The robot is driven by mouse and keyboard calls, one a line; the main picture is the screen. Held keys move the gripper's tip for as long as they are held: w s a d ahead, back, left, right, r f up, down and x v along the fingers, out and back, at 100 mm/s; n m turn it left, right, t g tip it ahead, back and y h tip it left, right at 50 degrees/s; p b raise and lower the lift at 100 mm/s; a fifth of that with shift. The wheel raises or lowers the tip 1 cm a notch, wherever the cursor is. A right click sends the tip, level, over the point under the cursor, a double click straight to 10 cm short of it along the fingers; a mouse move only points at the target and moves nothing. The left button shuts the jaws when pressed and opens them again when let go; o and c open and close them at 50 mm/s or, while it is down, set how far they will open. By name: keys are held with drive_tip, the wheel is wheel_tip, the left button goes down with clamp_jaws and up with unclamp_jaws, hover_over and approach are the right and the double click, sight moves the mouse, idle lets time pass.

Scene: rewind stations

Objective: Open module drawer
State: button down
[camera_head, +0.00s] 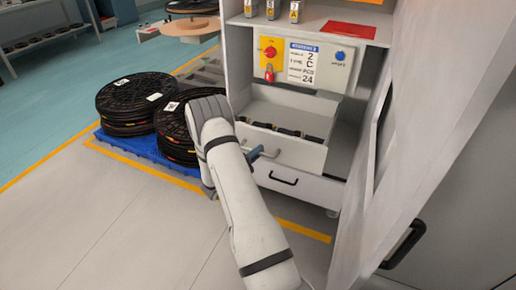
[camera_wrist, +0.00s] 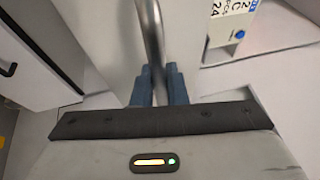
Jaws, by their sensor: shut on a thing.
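The module drawer (camera_head: 288,150) is the upper white drawer of the cabinet. It stands pulled out part of the way, and dark modules (camera_head: 290,131) show in a row inside it. My gripper (camera_head: 254,154) is at the drawer's front, its blue-grey fingers shut on the handle. In the wrist view the fingers (camera_wrist: 159,86) close around the grey metal bar of the drawer handle (camera_wrist: 153,40). My arm hides the left part of the drawer front in the head view.
A lower drawer with a black handle (camera_head: 283,178) is below. A large open door (camera_head: 420,130) stands close on the right. Black reels (camera_head: 135,100) sit on a blue pallet (camera_head: 150,150) at left. A control panel (camera_head: 302,62) is above the drawer. Floor in front is clear.

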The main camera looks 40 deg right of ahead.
drive_tip(key=shift+s+a+f, duration=0.1)
drive_tip(key=shift+s+a, duration=0.05)
drive_tip(key=shift+s, duration=0.05)
drive_tip(key=c, duration=1.5)
unclamp_jaws()
drive_tip(key=shift+w, duration=0.1)
drive_tip(key=shift+o, duration=0.2)
drive_tip(key=v, duration=0.7)
drive_tip(key=shift+a+p, duration=0.4)
